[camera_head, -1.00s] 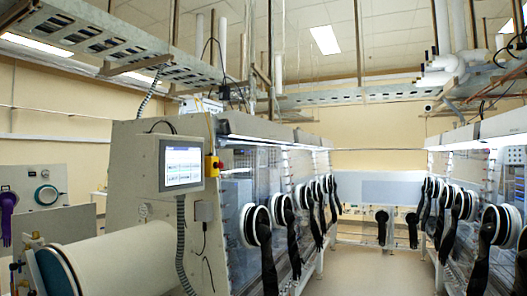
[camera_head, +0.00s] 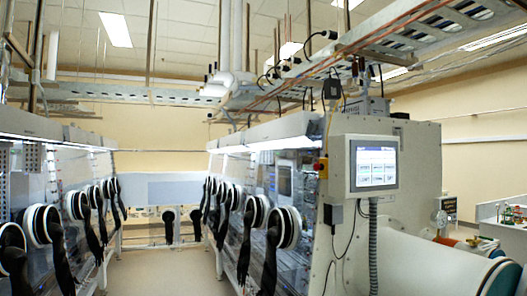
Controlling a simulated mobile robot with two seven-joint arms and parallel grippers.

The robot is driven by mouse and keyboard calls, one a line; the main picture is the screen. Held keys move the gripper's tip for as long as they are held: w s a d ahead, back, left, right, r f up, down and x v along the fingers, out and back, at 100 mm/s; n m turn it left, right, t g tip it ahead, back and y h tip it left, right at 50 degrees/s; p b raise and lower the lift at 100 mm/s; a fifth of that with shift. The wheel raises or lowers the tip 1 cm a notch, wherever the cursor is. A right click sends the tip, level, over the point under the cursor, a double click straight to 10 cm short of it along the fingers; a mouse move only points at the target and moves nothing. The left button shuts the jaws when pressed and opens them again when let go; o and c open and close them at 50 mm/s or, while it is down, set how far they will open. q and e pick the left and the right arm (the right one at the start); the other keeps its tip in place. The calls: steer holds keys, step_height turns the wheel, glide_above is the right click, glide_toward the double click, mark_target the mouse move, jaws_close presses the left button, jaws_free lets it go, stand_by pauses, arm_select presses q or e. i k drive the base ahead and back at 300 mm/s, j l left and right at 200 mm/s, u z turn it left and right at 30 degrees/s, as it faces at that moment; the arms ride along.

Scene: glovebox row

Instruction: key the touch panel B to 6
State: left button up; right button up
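A touch panel (camera_head: 376,167) with a pale lit screen in a light frame is mounted on the near end of the right-hand glovebox row. Its screen shows several small boxes, too small to read. I cannot tell from any label whether it is panel B. Neither of my grippers shows in the head view.
A red and yellow emergency stop (camera_head: 321,168) sits left of the panel. A white cylindrical chamber (camera_head: 425,268) juts out below it. Glovebox rows with black gloves (camera_head: 270,258) line both sides of a clear aisle (camera_head: 165,272). A bench (camera_head: 500,228) stands far right.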

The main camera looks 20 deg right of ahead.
mark_target(388, 178)
steer(key=z, duration=1.45)
